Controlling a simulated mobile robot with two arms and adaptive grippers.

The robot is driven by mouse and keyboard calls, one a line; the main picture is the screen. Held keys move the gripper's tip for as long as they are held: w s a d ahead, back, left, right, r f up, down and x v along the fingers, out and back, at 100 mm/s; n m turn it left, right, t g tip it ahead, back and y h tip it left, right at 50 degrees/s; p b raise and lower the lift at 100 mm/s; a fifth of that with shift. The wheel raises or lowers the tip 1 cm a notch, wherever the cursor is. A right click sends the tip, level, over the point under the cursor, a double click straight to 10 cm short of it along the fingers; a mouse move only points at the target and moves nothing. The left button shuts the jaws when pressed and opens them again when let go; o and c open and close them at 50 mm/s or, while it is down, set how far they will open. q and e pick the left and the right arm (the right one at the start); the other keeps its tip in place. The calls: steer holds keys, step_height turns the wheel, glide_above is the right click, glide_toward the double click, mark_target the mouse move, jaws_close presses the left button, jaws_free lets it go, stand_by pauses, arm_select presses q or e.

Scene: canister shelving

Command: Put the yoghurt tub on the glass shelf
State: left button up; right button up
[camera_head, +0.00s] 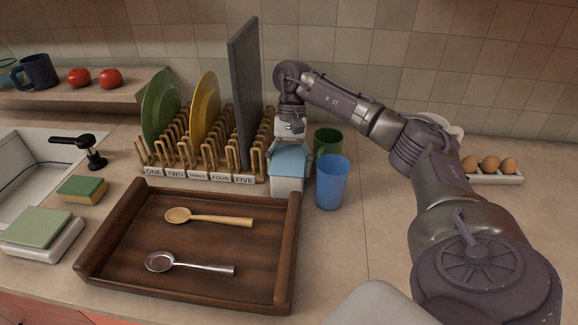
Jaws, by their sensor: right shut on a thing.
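My right gripper (290,148) points down at the back middle of the counter, just right of the dish rack. It is shut on the top of a blue-and-white carton-like container (287,183), which is upright behind the tray's right back corner. I cannot tell whether its base touches the counter. No thing is clearly a yoghurt tub, and I cannot tell whether this container is it. No glass shelf is seen; a wooden shelf (133,91) is at the back left. My left gripper is not in view.
A blue cup (332,182) and green cup (327,144) stand close right of the container. The dish rack (197,176) holds plates and a tall grey board (244,95). A wooden tray (200,288) holds two spoons. Eggs (490,164) sit right. Counter right of the blue cup is clear.

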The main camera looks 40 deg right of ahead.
steer(key=shift+f, duration=0.15)
steer(key=o, duration=1.4)
steer(key=shift+o, duration=0.2)
